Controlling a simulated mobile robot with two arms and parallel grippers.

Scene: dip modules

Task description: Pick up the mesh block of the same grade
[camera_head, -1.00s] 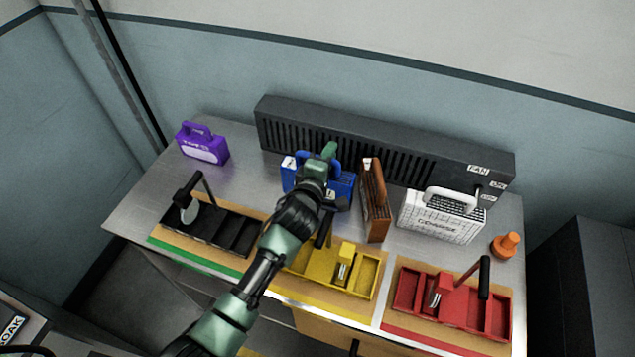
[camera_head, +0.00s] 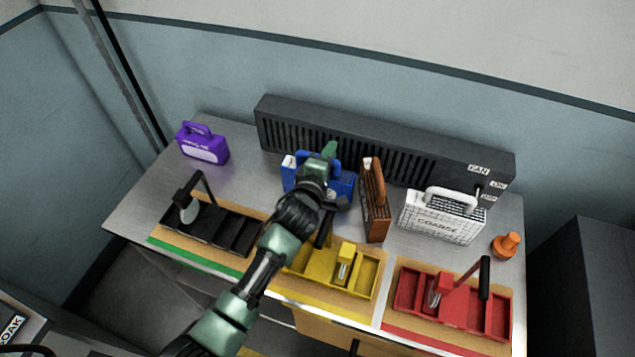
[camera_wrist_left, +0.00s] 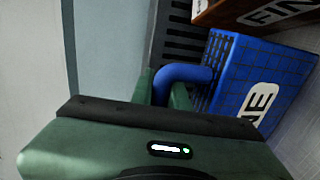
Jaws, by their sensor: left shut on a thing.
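A blue mesh block (camera_head: 342,189) with a handle stands near the back of the bench, partly hidden behind my arm. My left gripper (camera_head: 323,162) is shut on its handle. In the left wrist view the blue block (camera_wrist_left: 238,75) shows a grid face and a white label cut off to "NE", and its blue handle (camera_wrist_left: 185,75) lies between the fingers of my gripper (camera_wrist_left: 165,88). A brown block (camera_head: 375,200) stands just right of it, labelled "FIN..." in the wrist view. A white gridded block (camera_head: 440,215) reads "COARSE". A purple block (camera_head: 203,144) stands at the far left. My right gripper is out of view.
A long dark fan unit (camera_head: 390,140) runs behind the blocks. Black (camera_head: 235,232), yellow (camera_head: 368,275) and red (camera_head: 465,310) trays line the front edge. An orange knob-like object (camera_head: 507,245) sits at the right. Bare bench lies between the purple and blue blocks.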

